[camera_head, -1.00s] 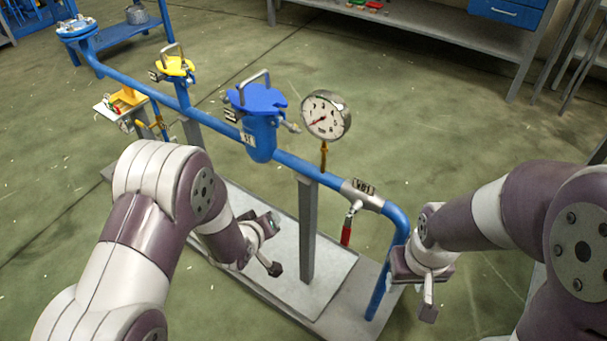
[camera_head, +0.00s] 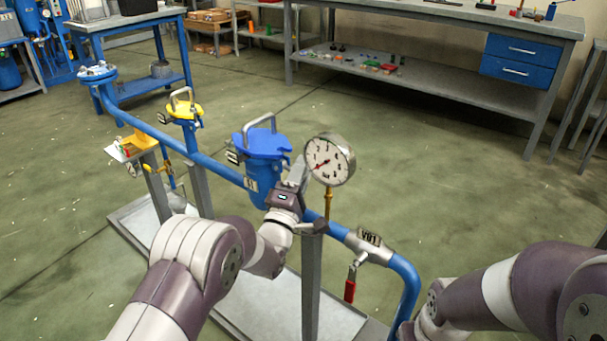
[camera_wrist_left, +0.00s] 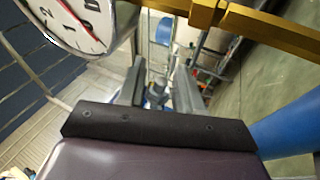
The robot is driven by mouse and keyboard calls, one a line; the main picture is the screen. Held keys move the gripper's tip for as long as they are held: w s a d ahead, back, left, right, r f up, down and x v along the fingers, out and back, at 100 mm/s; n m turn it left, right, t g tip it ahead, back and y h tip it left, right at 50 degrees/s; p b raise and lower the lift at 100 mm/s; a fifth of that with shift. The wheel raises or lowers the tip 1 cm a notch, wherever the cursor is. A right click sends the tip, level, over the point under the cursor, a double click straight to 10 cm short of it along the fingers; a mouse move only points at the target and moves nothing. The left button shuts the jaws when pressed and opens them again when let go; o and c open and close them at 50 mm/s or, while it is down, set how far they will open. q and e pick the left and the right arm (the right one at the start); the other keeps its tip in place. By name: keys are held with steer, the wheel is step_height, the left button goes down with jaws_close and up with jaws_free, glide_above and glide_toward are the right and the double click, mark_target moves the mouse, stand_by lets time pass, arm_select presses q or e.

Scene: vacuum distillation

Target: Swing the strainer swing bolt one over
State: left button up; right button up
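The strainer (camera_head: 262,170) is a blue upright body on the blue pipe, with a blue lid (camera_head: 262,142) and a grey loop handle. A grey bolt fitting (camera_head: 234,156) sits at the lid's left side.
A pressure gauge (camera_head: 330,160) on a brass stem stands close right of my left gripper. A red-handled valve (camera_head: 350,288) hangs farther right on the pipe. A yellow-lidded vessel (camera_head: 184,108) stands to the left. A workbench (camera_head: 440,100) is at the back.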

arm_select(q)
steer(key=shift+w+d+r, duration=0.15)
steer(key=shift+w+r, duration=0.1)
steer(key=shift+w, duration=0.25)
jaws_close()
steer(key=n+y+p, duration=0.1)
steer(key=n, duration=0.1)
steer(key=r+n+g+y+p, duration=0.1)
steer(key=n+p, duration=0.1)
steer(key=n, duration=0.1)
steer(key=r+n+y+p, duration=0.1)
steer(key=n, duration=0.1)
steer(key=shift+w+a+r+y, duration=0.15)
steer(key=shift+w+a+y, duration=0.1)
steer(key=shift+y, duration=0.15)
jaws_free()
steer(key=shift+s, duration=0.1)
steer(key=p+v, duration=0.3)
steer(key=v, duration=0.9)
steer(key=shift+s, duration=0.4)
